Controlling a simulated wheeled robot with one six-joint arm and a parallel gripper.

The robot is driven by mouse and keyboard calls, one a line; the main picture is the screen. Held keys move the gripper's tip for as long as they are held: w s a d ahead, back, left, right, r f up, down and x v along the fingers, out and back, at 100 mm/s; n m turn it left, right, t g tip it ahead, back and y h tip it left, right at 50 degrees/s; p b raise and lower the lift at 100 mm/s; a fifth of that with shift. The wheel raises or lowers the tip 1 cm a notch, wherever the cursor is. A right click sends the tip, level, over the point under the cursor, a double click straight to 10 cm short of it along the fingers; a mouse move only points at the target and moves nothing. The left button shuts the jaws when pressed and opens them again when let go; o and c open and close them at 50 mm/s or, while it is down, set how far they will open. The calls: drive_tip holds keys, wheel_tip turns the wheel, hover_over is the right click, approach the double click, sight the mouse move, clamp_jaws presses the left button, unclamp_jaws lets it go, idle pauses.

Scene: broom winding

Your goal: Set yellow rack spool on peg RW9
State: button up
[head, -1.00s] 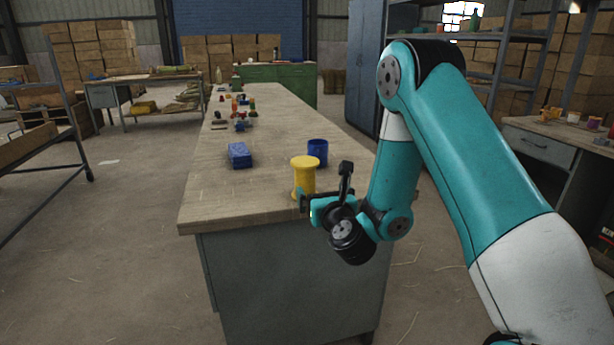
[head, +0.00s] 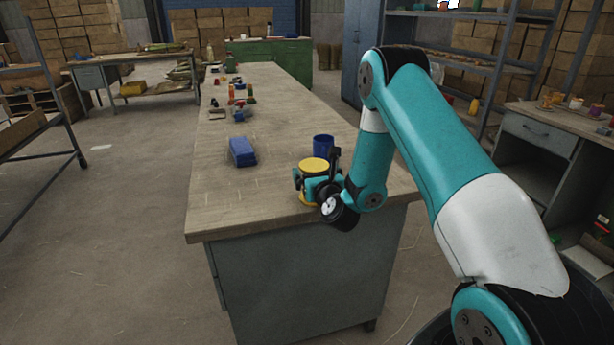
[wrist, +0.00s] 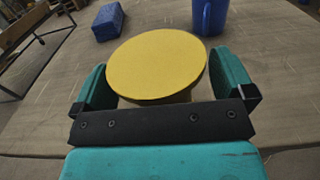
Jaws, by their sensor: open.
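The yellow spool (head: 314,165) stands upright near the front right corner of the workbench. Its round top flange (wrist: 157,64) fills the middle of the wrist view. My gripper (head: 316,185) is open at the spool, with one finger on each side of it; the wrist view shows the fingers (wrist: 168,85) left and right of the flange. I cannot tell whether either finger touches the spool. The spool's lower body is mostly hidden by the flange and my gripper. I cannot make out peg RW9 in either view.
The wooden workbench (head: 222,205) has clear room left of the spool. A blue mug (head: 323,144) stands just behind it, and a blue block (head: 242,151) lies further left. Several small items sit toward the far end. A side table (head: 545,130) at right holds colored spools.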

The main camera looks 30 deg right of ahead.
drive_tip(key=shift+a, duration=0.1)
drive_tip(key=c, duration=1.1)
drive_tip(key=shift+o, duration=0.2)
wheel_tip(320, 180, up, 20)
drive_tip(key=p, duration=1.7)
